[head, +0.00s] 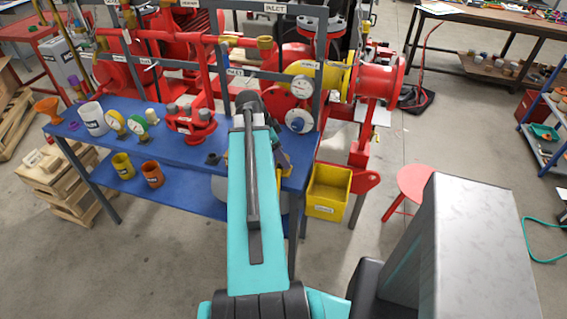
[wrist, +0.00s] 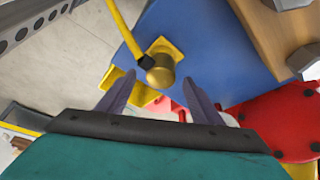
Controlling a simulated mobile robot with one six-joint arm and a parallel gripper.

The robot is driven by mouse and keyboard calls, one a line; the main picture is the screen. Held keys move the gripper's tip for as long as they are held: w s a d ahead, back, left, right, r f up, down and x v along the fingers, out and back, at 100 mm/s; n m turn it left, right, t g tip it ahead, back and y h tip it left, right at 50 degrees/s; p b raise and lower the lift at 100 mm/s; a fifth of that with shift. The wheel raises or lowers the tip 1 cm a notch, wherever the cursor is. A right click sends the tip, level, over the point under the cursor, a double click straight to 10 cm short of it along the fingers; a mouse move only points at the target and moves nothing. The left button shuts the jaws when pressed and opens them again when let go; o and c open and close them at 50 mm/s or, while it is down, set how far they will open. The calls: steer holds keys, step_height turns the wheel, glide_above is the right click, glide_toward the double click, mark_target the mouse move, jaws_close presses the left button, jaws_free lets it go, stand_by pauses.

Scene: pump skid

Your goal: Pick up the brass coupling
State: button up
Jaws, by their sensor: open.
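In the wrist view, a rounded brass-coloured piece (wrist: 160,72), which looks like the brass coupling, shows just beyond my fingertips. A black collar and a yellow rod or hose meet it at its upper left. A yellow plate shows behind it, over a blue surface. My gripper (wrist: 159,92) is open, with its two grey fingers apart on either side of the line to the brass piece. Nothing shows between the fingers, and they do not appear to touch it. In the head view my arm covers most of the gripper and this part of the bench.
The blue bench (head: 160,130) holds cups, gauges and a red flanged fitting (head: 190,122). Red pipework and grey frame bars stand behind. A yellow bin (head: 327,192) is right of the bench, near a red stool (head: 415,182). A wooden block (wrist: 275,30) shows at upper right in the wrist view.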

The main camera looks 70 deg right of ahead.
steer(key=shift+p+x, duration=0.3)
steer(key=shift+x, duration=1)
steer(key=c, duration=1.3)
